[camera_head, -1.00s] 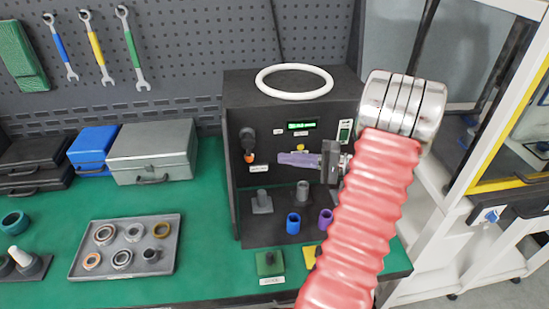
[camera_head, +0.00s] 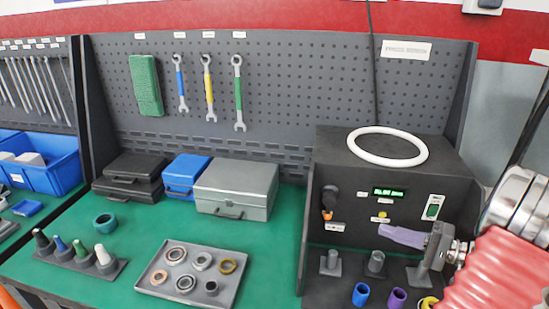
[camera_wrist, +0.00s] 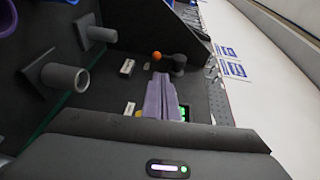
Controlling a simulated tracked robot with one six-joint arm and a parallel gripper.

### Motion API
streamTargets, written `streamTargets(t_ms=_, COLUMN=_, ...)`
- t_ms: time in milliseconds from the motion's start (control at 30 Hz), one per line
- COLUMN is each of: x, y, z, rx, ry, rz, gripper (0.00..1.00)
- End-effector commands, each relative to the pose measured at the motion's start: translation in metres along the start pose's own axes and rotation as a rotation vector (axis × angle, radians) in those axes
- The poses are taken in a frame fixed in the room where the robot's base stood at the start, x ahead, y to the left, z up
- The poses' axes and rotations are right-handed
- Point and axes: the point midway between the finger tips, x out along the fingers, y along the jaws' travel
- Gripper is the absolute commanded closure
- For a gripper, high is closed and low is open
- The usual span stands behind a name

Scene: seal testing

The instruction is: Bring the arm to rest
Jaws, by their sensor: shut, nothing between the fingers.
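My gripper (camera_head: 382,232) has purple fingers, shut with nothing between them. In the head view it points left across the front of the black test box (camera_head: 322,272), below the green display (camera_head: 389,191). My red ribbed arm comes in from the lower right and is cut off by the picture's edge. In the wrist view the closed purple fingers (camera_wrist: 161,78) lie in front of the box's panel and partly hide the green-lit part behind. I cannot tell how far the fingertips are from the panel.
A white ring (camera_head: 388,131) lies on top of the box. Grey posts (camera_head: 330,263), a blue cup (camera_head: 360,294) and a purple cup (camera_head: 397,298) stand below my gripper. A tray (camera_head: 228,298) of rings and several cases (camera_head: 240,176) are on the green bench to the left.

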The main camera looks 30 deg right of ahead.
Motion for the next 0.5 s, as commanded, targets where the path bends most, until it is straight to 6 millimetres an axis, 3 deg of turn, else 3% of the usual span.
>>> streamTargets(t_ms=300, x=-0.001, y=0.003, z=-0.002, rx=0.051, ry=0.008, rz=0.012, gripper=1.0)
streamTargets(t_ms=500, x=0.0, y=0.031, z=0.009, rx=0.196, ry=-0.005, rz=0.111, gripper=1.0)
